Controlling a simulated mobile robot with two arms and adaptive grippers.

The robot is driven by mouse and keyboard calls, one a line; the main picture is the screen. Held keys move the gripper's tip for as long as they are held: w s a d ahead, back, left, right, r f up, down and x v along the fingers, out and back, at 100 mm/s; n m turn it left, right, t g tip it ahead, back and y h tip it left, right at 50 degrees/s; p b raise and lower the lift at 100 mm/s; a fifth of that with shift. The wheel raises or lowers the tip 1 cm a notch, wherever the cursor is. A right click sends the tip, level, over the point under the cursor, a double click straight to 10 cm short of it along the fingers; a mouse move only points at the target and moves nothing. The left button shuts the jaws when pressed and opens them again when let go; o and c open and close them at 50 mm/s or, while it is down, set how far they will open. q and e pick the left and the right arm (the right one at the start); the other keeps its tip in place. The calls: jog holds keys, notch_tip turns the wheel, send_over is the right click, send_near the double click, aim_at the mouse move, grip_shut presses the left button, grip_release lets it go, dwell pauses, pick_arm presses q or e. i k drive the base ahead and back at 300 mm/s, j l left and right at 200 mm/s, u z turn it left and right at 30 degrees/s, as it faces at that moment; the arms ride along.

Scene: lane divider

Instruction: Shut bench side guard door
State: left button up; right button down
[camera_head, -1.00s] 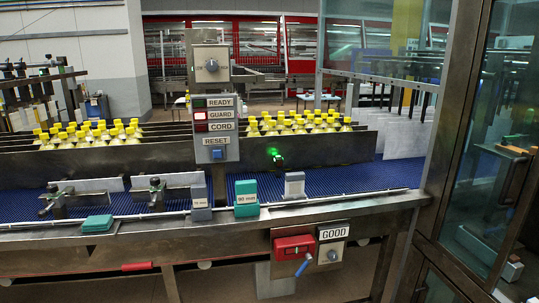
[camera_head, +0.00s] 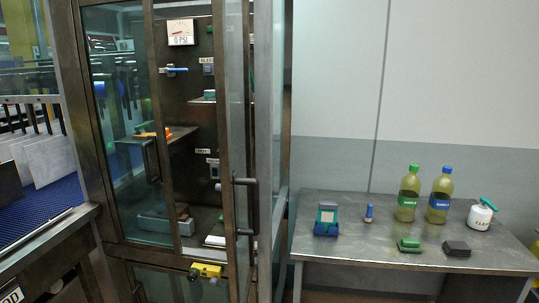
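A tall glass guard cabinet in a dark metal frame (camera_head: 82,150) stands at the left and centre of the head view. Its bench-side door (camera_head: 236,110), on the right, stands open and is seen nearly edge-on. A dark vertical handle (camera_head: 246,205) sits on that door. The other glass door (camera_head: 125,100), on the left, appears closed and has its own dark handle (camera_head: 151,160). Neither of my grippers is in view.
Inside the cabinet are a gauge (camera_head: 181,33) reading 0 PSI and a blue-handled valve (camera_head: 174,70). A yellow device (camera_head: 206,270) sits low at the opening. A metal bench (camera_head: 350,262) with bottles and small items stands right. A conveyor (camera_head: 45,212) lies left.

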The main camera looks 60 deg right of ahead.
aim_at(230, 19)
jog(key=z, duration=1.65)
jog(key=i+l+z, duration=0.1)
jog(key=i, duration=0.1)
